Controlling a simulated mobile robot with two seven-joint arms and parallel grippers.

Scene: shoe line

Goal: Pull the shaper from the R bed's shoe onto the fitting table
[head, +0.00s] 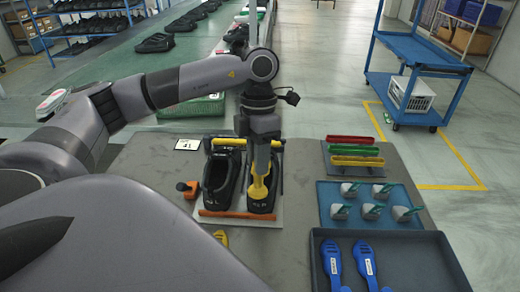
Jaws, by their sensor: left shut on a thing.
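Two black shoes stand side by side in a light holder (282,215) on the grey fitting table (300,245). The left shoe (220,182) is open and looks empty. The right shoe (265,207) has a yellow shaper (259,188) standing in its opening. My left gripper (261,166) points straight down over this right shoe and is shut on the upper part of the shaper. The shaper's lower end is at or inside the shoe; how deep it sits cannot be told. My right gripper is not in view.
A yellow bar (228,142) lies behind the shoes, an orange bar (238,214) in front. An orange tool (188,188) lies to the left. A blue mat (385,216) with several green-topped pieces and a dark tray (420,262) with blue parts fill the right. Bare table lies between.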

